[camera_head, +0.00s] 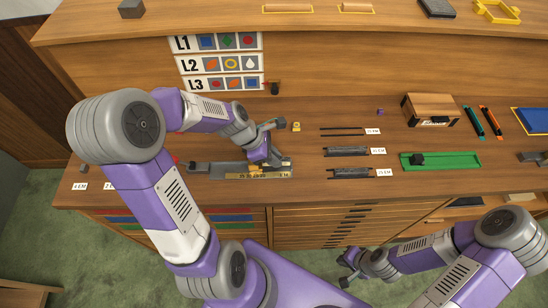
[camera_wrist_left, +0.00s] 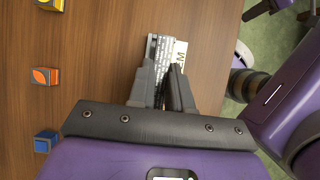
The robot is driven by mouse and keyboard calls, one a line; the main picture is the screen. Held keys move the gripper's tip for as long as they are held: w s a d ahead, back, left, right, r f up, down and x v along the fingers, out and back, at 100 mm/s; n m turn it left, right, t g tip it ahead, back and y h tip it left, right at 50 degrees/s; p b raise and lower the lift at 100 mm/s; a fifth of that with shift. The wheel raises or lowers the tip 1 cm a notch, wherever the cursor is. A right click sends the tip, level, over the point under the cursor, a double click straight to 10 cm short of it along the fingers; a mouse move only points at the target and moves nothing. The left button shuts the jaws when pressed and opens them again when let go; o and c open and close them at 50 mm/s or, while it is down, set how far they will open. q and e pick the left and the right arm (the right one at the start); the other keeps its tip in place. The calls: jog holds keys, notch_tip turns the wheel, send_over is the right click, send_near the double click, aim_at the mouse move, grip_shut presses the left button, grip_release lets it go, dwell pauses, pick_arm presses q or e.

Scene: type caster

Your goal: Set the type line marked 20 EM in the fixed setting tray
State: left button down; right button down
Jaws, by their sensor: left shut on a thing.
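The setting tray (camera_head: 202,168) is a long grey tray at the left of the bench, with a yellow scale (camera_head: 258,175) on its front. My left gripper (camera_head: 262,158) is over its right part. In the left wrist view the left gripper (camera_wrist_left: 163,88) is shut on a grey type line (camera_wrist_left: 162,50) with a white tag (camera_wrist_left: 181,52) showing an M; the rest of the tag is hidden. I cannot tell whether the line touches the tray. My right gripper (camera_head: 344,273) is open and empty, low in front of the bench.
Two type lines (camera_head: 346,151) (camera_head: 350,173) lie on tagged rests right of the tray, below an empty-looking rest (camera_head: 342,131). A green tray (camera_head: 465,160) and a wooden box (camera_head: 432,108) are further right. A yellow block (camera_head: 296,127) sits behind the left gripper.

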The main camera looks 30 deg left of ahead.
pick_arm(q)
jog(key=shift+r, duration=0.15)
jog(key=shift+f, duration=0.55)
jog(key=c, duration=1.1)
grip_release()
jog(key=shift+o, duration=0.2)
jog(key=shift+r, duration=0.3)
jog(key=p+v, duration=0.3)
jog(key=v, duration=0.9)
jog(key=shift+r, duration=0.25)
jog(key=shift+s+d, duration=0.1)
